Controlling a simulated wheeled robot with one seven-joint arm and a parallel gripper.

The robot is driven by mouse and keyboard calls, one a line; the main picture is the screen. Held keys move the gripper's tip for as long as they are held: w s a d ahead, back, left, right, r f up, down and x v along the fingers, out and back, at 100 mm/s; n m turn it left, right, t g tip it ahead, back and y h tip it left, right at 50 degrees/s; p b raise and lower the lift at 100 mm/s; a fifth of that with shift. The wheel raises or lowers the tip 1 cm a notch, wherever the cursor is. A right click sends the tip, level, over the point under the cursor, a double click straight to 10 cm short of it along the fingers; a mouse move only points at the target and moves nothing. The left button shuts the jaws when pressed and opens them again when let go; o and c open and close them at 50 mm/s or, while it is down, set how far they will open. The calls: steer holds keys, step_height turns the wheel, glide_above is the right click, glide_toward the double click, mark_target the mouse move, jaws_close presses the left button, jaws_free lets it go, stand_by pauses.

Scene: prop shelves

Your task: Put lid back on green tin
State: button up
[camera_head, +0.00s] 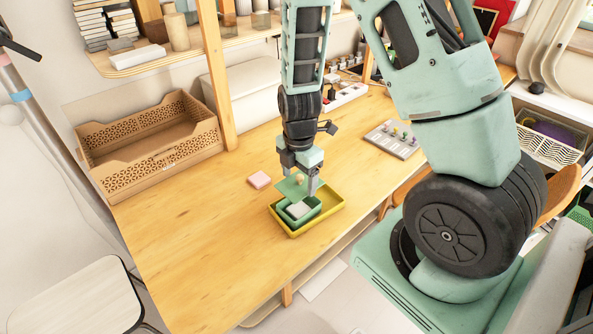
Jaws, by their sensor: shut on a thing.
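My gripper (299,180) is shut on the round tan knob of the green lid (289,190). It holds the lid just above the back left part of the green tin (317,210). The lid looks slightly tilted and set back from the tin's opening, but whether it touches the rim cannot be told. The green tin is open in front and stands in a yellow tray (322,223). A pale grey block (299,210) shows inside the tin. The far side of the tin is hidden by the lid and gripper.
A pink block (259,180) lies left of the tray on the wooden table (190,240). A wooden crate (90,163) stands at the left back. A grey board with coloured knobs (392,140) lies at the right. The front left of the table is clear.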

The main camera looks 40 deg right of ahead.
steer(key=shift+s+a+f, duration=0.1)
steer(key=shift+a+f, duration=0.1)
steer(key=shift+f+b, duration=2.7)
steer(key=shift+f, duration=0.3)
steer(key=shift+d+f, duration=0.1)
steer(key=shift+f, duration=0.05)
steer(key=o, duration=1)
steer(key=shift+o, duration=0.3)
steer(key=shift+r+p, duration=2.85)
steer(key=shift+r, duration=0.7)
steer(key=shift+c, duration=0.3)
